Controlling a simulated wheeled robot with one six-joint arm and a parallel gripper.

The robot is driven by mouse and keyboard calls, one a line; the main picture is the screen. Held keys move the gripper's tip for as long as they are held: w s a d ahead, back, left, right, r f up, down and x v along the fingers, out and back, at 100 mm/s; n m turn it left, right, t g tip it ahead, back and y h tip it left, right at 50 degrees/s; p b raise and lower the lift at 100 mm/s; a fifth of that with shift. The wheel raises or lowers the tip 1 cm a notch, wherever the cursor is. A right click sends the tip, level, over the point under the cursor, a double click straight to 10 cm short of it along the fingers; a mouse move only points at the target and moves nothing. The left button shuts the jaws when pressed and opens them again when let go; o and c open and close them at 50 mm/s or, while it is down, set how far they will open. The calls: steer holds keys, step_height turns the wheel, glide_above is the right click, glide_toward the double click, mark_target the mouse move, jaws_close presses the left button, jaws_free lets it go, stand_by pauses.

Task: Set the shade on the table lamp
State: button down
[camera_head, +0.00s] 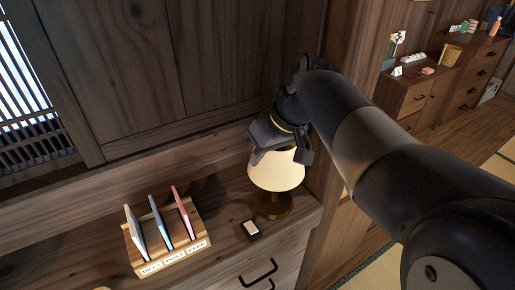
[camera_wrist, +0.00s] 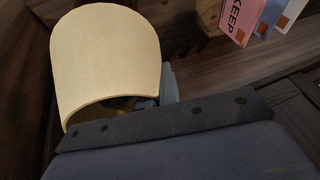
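The cream lampshade (camera_head: 277,171) is upright over the brass lamp base (camera_head: 271,207) at the right end of the wooden counter. From these views I cannot tell whether it is seated on the base. My gripper (camera_head: 283,154) is at the top of the shade, with a grey finger overlapping its upper left and a dark part at its upper right. In the wrist view the shade (camera_wrist: 108,55) fills the upper left, and a blue-grey finger (camera_wrist: 169,84) shows beside its right edge. The other finger's contact is hidden, so its grip is unclear.
A wooden rack (camera_head: 168,240) with several upright coloured cards stands left on the counter (camera_head: 222,215). A small black-and-white box (camera_head: 250,230) lies in front of the lamp. A dark wooden wall is close behind. Cabinets (camera_head: 410,97) stand far right.

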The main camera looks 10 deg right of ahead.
steer(key=shift+f+b, duration=0.7)
steer(key=shift+f, duration=0.25)
stand_by(0.3)
steer(key=c, duration=1.6)
jaws_free()
steer(key=shift+o, duration=0.3)
steer(key=shift+o, duration=1.1)
steer(key=shift+o, duration=0.7)
steer(key=shift+d+r+p, duration=0.1)
steer(key=shift+r+p, duration=2.5)
steer(key=shift+r, duration=0.5)
steer(key=shift+s, duration=0.1)
